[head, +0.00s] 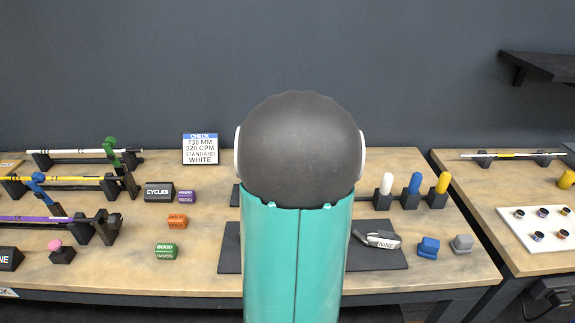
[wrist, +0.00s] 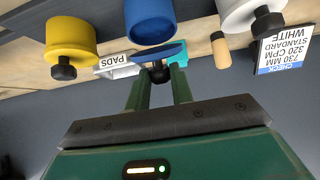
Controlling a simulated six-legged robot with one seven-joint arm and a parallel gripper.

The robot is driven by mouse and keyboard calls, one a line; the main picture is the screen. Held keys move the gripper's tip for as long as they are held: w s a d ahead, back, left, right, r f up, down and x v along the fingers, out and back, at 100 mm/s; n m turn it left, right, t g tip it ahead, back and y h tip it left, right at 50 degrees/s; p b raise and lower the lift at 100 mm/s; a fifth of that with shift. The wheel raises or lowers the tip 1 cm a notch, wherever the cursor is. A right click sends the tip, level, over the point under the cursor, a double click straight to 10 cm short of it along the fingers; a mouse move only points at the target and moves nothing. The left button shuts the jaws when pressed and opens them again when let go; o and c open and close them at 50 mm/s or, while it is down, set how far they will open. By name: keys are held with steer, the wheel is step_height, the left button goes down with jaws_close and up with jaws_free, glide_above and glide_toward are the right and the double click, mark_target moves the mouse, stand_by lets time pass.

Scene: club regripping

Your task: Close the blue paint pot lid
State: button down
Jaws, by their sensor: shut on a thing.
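The wrist view is upside down, with the table at its top. My gripper (wrist: 158,84) is shut on the black knob (wrist: 158,72) of the blue lid (wrist: 150,53). The blue lid is a flat disc, slightly tilted. It is close to the open end of the blue paint pot (wrist: 150,15), and I cannot tell whether they touch. The pot's top edge is cut off by the frame. In the head view my own arm hides the gripper, the lid and the pot.
A yellow pot (wrist: 70,38) and a white pot (wrist: 238,12), both with black knobs, flank the blue one. A wooden peg (wrist: 220,50), a PADS block (wrist: 115,66) and the white check sign (wrist: 285,50) are near. The workbench (head: 210,215) holds several racks and blocks.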

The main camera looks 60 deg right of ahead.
steer(key=shift+s+a+f+t+h, duration=0.25)
steer(key=shift+a+f+t+h, duration=0.3)
steer(key=shift+h, duration=0.5)
steer(key=shift+s+a+f+t+h, duration=0.25)
steer(key=shift+a+f+t+h, duration=0.25)
steer(key=shift+h, duration=0.55)
steer(key=shift+d+f, duration=0.1)
steer(key=c, duration=1.2)
jaws_free()
steer(key=shift+d, duration=0.1)
steer(key=shift+c, duration=0.2)
steer(key=shift+a, duration=0.2)
